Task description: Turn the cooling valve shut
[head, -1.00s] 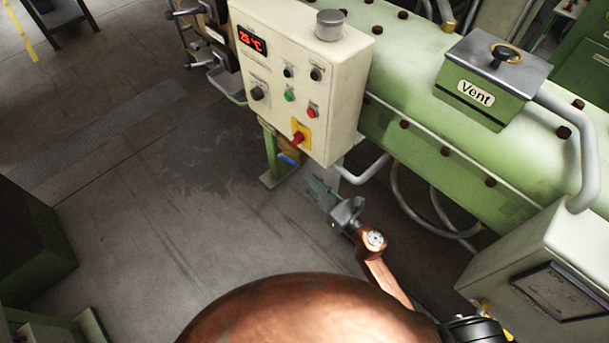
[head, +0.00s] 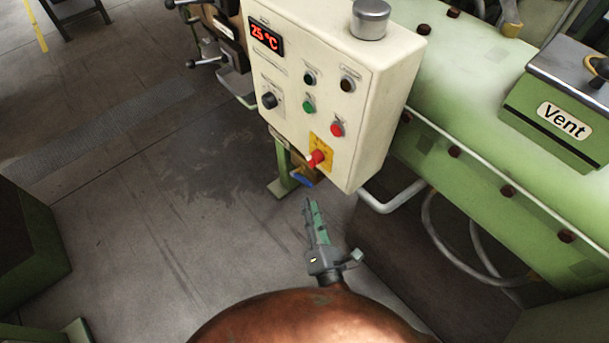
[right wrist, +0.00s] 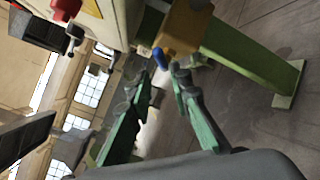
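The cooling valve's blue handle (head: 302,181) shows below the control box's lower edge, beside a green post. In the right wrist view the blue handle (right wrist: 160,59) sits just beyond the fingertips, roughly in line with the gap between them, below a brass-coloured body (right wrist: 184,28). My right gripper (head: 309,204) has green fingers and points up toward the handle in the head view. In the right wrist view the right gripper (right wrist: 161,80) is open with nothing between its fingers. Whether a fingertip touches the handle I cannot tell. My left gripper is out of view.
The cream control box (head: 377,110) overhangs the valve, with a red switch (head: 316,159) on a yellow plate and a 25 °C display. A white pipe (head: 395,201) bends out right of the gripper. The green machine barrel (head: 470,130) stands behind.

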